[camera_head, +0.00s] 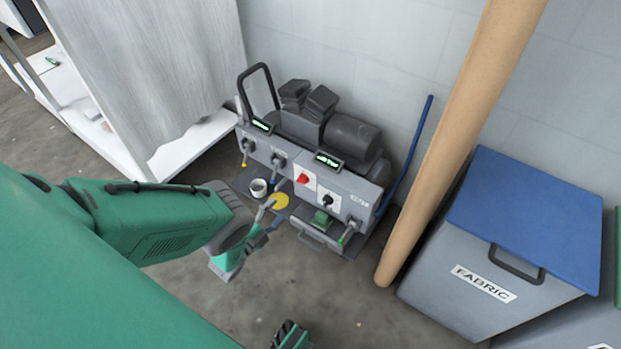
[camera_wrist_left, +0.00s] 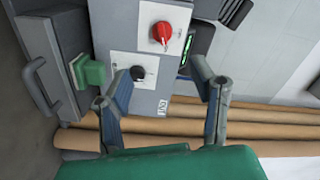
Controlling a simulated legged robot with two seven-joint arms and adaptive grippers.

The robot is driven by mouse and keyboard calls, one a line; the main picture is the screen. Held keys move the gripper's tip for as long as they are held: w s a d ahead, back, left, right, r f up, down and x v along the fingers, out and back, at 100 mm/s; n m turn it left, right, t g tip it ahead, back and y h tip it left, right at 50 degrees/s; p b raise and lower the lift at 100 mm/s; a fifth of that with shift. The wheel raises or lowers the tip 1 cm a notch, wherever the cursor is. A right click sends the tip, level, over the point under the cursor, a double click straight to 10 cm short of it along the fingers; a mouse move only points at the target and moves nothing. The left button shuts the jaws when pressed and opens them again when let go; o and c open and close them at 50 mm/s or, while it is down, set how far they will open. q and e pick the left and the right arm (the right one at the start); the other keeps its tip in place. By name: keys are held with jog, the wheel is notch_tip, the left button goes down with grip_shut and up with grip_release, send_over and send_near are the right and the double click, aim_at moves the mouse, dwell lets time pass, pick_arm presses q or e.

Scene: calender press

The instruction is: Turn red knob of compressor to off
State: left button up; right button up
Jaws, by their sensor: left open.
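The red knob (camera_head: 303,178) sits on a white plate on the front of the grey compressor (camera_head: 335,190). In the left wrist view the knob (camera_wrist_left: 161,33) is upright on its panel, above a black knob (camera_wrist_left: 138,73) on a second white plate. My left gripper (camera_head: 270,215) is in front of the compressor, below and left of the red knob. In the left wrist view its two fingers (camera_wrist_left: 165,80) are wide apart with nothing between them. The red knob appears beyond the fingertips, apart from them.
A brown roll (camera_head: 440,150) leans right of the compressor, with a blue pole (camera_head: 408,150) between. A grey FABRIC bin (camera_head: 470,290) with a blue lid stands farther right. A white cabinet (camera_head: 160,70) is at the left.

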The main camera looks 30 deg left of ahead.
aim_at(302, 182)
pick_arm(q)
jog(key=w+b, duration=0.1)
jog(key=w, duration=0.3)
jog(key=w+d+b, duration=0.1)
jog(key=w+b, duration=0.1)
jog(key=w, duration=0.3)
jog(key=w+b, duration=0.2)
jog(key=w, duration=0.3)
jog(key=shift+d, duration=0.15)
jog(key=c, duration=1.1)
